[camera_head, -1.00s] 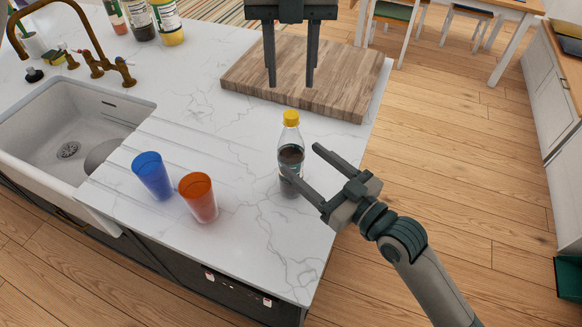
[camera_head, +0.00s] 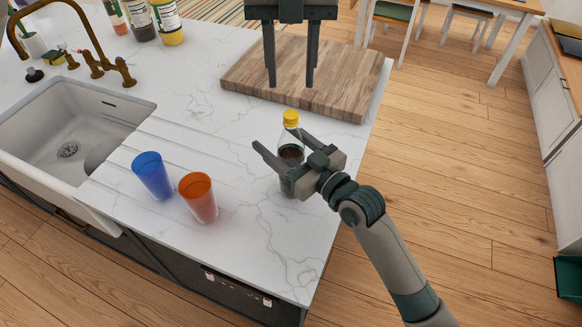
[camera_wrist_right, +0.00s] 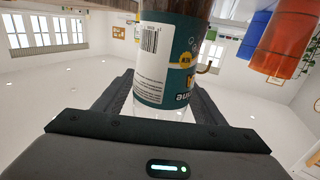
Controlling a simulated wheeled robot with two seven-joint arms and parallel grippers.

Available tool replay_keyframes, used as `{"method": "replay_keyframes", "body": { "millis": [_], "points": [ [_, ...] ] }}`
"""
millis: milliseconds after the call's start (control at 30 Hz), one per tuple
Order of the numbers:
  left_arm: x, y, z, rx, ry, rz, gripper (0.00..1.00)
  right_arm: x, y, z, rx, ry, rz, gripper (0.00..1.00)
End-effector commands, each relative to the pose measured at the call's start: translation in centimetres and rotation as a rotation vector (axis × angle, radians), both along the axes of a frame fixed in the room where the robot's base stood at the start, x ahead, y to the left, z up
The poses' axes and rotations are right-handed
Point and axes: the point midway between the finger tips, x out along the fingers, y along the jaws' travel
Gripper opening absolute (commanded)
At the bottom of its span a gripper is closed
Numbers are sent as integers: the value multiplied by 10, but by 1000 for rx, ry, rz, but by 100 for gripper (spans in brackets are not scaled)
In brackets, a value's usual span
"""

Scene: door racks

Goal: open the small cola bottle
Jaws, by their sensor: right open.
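The small cola bottle (camera_head: 291,153) stands upright on the white marble counter, with its yellow cap (camera_head: 291,118) on and dark liquid inside. My right gripper (camera_head: 278,138) is open, with one finger on each side of the bottle. In the right wrist view the bottle's teal and white label (camera_wrist_right: 168,62) fills the space between the fingers. I cannot tell whether the fingers touch it. My left gripper (camera_head: 290,80) is open and empty above the wooden board, its fingers pointing down. The right gripper's fingers hide part of the bottle's body.
A blue cup (camera_head: 152,176) and an orange cup (camera_head: 199,198) stand left of the bottle. A wooden board (camera_head: 345,98) lies behind it. The sink (camera_head: 60,115) with a brass tap (camera_head: 97,62) is at the left. The counter's right edge is close to the bottle.

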Motion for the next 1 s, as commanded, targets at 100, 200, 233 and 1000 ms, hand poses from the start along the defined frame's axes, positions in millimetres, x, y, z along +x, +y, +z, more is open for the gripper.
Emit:
{"method": "replay_keyframes", "body": {
  "millis": [100,200,233,1000],
  "points": [
    [0,0,0,0,0,0,40,0,0,0,0,0,0,52],
    [0,0,0,0,0,0,40,0,0,0,0,0,0,28],
    [0,0,0,0,0,0,40,0,0,0,0,0,0,21],
    [-1,-1,-1,1,2,-327,40,0,0,0,0,0,0,0]
  ]
}}
